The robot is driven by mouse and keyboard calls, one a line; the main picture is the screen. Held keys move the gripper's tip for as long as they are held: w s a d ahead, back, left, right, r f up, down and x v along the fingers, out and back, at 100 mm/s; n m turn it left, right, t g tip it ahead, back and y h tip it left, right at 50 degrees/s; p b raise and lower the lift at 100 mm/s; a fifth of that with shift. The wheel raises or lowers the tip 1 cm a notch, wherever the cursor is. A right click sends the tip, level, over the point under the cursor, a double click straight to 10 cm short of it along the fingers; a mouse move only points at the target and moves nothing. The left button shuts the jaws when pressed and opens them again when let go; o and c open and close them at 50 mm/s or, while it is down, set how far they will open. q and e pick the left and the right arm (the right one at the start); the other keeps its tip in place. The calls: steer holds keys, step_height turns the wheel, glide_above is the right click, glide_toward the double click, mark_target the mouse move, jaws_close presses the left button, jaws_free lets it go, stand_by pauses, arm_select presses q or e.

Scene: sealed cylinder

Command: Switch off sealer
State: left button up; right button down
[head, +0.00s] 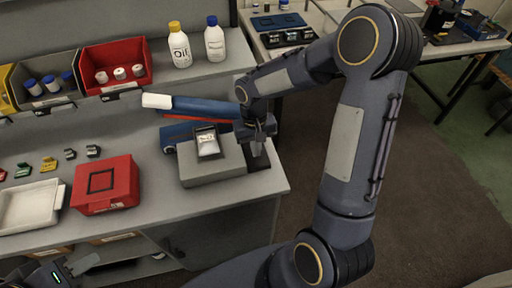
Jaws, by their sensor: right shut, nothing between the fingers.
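The sealer (198,107) is a long blue unit with a red stripe and a white handle end, on the grey bench near its right end. Its arm is raised above a blue base (177,133). A small clear pouch (208,143) with dark contents lies on a grey block (205,168) in front of it. My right gripper (257,150) is shut and empty, pointing down at the sealer's right end, close to the block. Any switch there is hidden behind the gripper. My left gripper (82,264) shows only partly at the lower left edge, away from the sealer.
A red box (105,187) and a white tray (30,208) stand on the bench to the left. Two bottles (180,45) and a red bin (115,65) are on the raised shelf behind. Bare bench lies between the red box and the block.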

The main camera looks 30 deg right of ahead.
steer(key=shift+s+f+t+b, duration=0.15)
steer(key=shift+f+t+b, duration=0.25)
steer(key=shift+f+b, duration=0.35)
steer(key=shift+r+p, duration=0.55)
steer(key=shift+r, duration=0.05)
arm_select(q)
steer(key=shift+f, duration=0.65)
arm_select(e)
steer(key=shift+f, duration=0.1)
arm_select(q)
steer(key=shift+s, duration=0.1)
arm_select(e)
steer(key=shift+w, duration=0.25)
steer(key=shift+w+d+r+p, duration=0.2)
steer(key=shift+w+r+p, duration=0.1)
steer(key=shift+w, duration=0.3)
arm_select(q)
steer(key=shift+r, duration=0.3)
